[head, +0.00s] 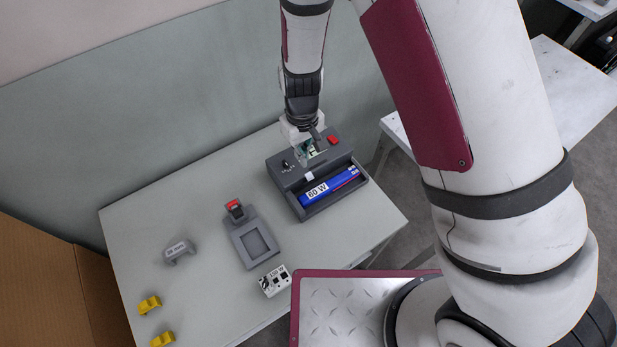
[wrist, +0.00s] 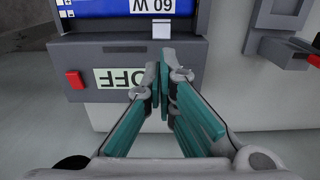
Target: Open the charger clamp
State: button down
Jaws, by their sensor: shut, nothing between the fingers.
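The charger (head: 282,179) is a dark grey box on the table, and its front also shows in the wrist view (wrist: 190,60). A blue battery pack (head: 340,184) with a white wattage label lies in its tray. A small pale tab (head: 308,176) sits at the tray's edge beside the battery; it also shows in the wrist view (wrist: 162,28). I cannot tell for sure that this is the clamp. My gripper (head: 308,155) is over the charger's body, shut and empty. In the wrist view its teal fingers (wrist: 164,88) meet beside the OFF label (wrist: 120,77), below the tab.
The charger has a red button (head: 333,140) and a small dark switch (head: 285,164). A grey fixture with a red part (head: 240,240), a white printed box (head: 275,281), a grey housing (head: 179,251) and yellow pieces (head: 149,304) stand on the table (head: 205,215). A cardboard box (head: 45,285) is at left.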

dwell(0.6)
jog(key=s+d+p, duration=0.3)
jog(key=s, duration=0.2)
jog(key=shift+d, duration=0.2)
dwell(0.4)
jog(key=shift+s, duration=0.1)
